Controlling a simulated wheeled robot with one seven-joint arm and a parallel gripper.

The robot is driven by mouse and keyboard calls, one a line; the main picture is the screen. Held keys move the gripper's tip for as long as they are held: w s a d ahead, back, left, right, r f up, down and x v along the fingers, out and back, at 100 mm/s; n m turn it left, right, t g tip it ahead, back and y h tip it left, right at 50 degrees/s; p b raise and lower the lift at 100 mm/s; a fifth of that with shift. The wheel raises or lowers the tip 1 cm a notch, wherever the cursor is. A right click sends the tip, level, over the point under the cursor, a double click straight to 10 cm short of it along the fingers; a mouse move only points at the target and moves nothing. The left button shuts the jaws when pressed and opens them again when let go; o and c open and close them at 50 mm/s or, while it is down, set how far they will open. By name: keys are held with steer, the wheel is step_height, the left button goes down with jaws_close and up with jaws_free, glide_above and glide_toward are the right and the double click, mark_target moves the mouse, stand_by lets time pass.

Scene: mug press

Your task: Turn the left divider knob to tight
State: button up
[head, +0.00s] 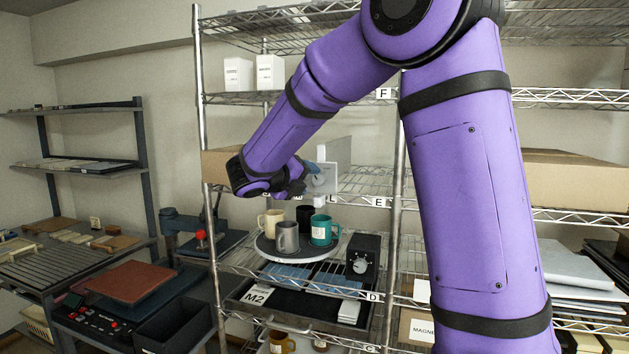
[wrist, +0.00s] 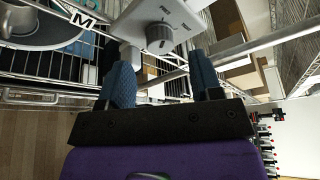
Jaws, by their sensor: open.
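The divider knob (wrist: 158,37) is a dark grey round knob on a light grey plate (wrist: 178,14) in the wrist view. Small marks sit around it, too small to read, so its setting is unclear. My gripper (wrist: 161,62) is open, its two blue fingers apart with the knob in the gap just beyond their tips; I see no contact. In the head view, the pale upright divider (head: 338,156) stands on the middle shelf. My gripper (head: 312,172) is at its front end and partly hides the knob there.
Below, several mugs, one a teal mug (head: 324,230), stand on a round tray (head: 297,255). A black box with a dial (head: 360,266) is beside them. Shelf wires and a post (head: 395,200) are close to the divider. A cardboard box (head: 220,165) lies left.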

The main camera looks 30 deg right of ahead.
mark_target(317, 179)
steer(key=shift+x, duration=2.1)
steer(key=c, duration=0.9)
